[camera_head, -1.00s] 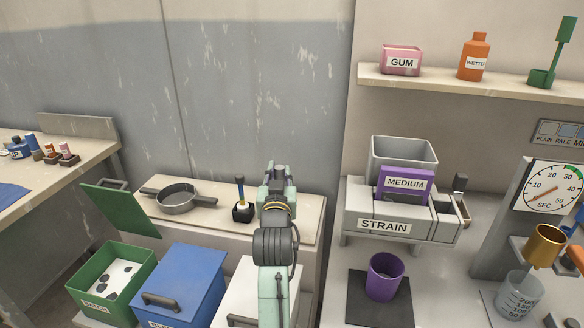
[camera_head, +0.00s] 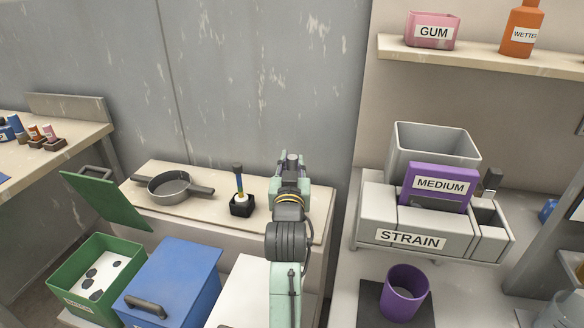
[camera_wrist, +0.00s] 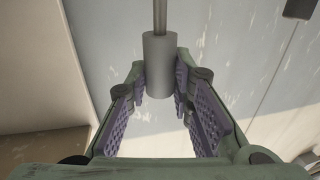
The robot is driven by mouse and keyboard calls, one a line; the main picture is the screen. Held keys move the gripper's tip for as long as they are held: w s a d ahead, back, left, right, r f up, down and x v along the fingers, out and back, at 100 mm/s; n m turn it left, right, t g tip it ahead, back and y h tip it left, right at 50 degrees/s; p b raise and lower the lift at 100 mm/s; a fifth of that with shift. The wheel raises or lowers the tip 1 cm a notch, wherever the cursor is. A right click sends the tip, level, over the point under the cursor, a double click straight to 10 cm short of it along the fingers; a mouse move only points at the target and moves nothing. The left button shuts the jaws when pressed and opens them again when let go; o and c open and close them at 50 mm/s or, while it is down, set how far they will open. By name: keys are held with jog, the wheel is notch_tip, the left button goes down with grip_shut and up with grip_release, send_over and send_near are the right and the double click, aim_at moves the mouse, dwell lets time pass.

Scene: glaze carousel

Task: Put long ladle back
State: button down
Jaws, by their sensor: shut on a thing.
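In the wrist view, my gripper (camera_wrist: 160,82) is shut on a grey cylindrical grip with a thin rod running up out of the picture, which I take to be the long ladle (camera_wrist: 159,58). The ladle's far end is out of view. In the head view, my arm reaches toward the back wall over the right part of the beige counter (camera_head: 318,207).
A dark pan (camera_head: 170,187) and a blue-and-yellow-handled tool in a black block (camera_head: 241,206) are left of my arm. A green bin (camera_head: 60,280) and a blue box (camera_head: 190,275) stand in front. The STRAIN unit (camera_head: 375,215), purple MEDIUM piece (camera_head: 440,199) and purple cup (camera_head: 404,293) are right.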

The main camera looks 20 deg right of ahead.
jog(key=shift+s+r, duration=0.2)
jog(key=shift+f, duration=0.2)
jog(key=c, duration=1.4)
grip_release()
